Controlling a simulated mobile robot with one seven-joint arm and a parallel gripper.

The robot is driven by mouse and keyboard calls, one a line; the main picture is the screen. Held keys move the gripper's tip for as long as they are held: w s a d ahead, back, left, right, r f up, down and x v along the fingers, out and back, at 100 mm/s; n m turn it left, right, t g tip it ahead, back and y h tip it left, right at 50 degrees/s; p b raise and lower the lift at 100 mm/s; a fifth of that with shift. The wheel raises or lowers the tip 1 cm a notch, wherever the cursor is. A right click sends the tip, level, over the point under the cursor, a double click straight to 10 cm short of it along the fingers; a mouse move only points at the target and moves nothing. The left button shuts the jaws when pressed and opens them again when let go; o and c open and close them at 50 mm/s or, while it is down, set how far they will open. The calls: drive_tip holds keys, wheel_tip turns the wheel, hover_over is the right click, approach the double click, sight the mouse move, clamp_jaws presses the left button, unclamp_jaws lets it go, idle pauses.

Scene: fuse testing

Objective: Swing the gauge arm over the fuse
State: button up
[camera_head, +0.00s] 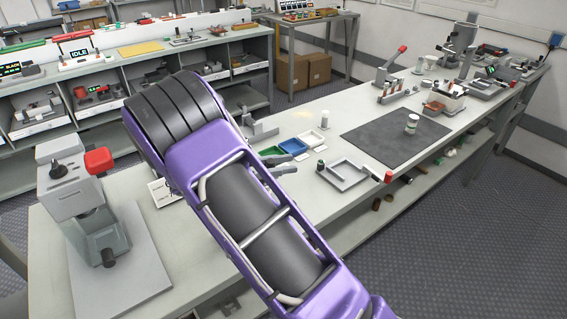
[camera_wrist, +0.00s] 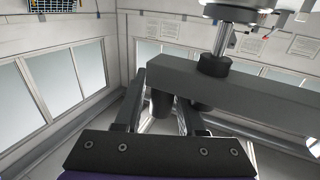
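In the wrist view my gripper (camera_wrist: 162,92) has its two fingers apart, with a black peg (camera_wrist: 161,104) showing between them. I cannot tell whether they touch it. The peg hangs below a thick grey bar (camera_wrist: 250,92), possibly the gauge arm, with a metal rod and black collar (camera_wrist: 214,66) on top. In the head view my purple arm crosses the middle and hides much of the bench; my fingertips are not clearly made out. I cannot tell which object is the fuse.
A press-like device with a red knob (camera_head: 98,160) stands at the bench's left end. A green bin (camera_head: 272,151), blue bin (camera_head: 292,146), white cylinder (camera_head: 324,119) and grey frame (camera_head: 345,176) lie right of my arm. Most of the mat is clear.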

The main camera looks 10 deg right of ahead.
drive_tip(key=shift+o, duration=0.8)
drive_tip(key=a, duration=0.7)
drive_tip(key=shift+a, duration=0.25)
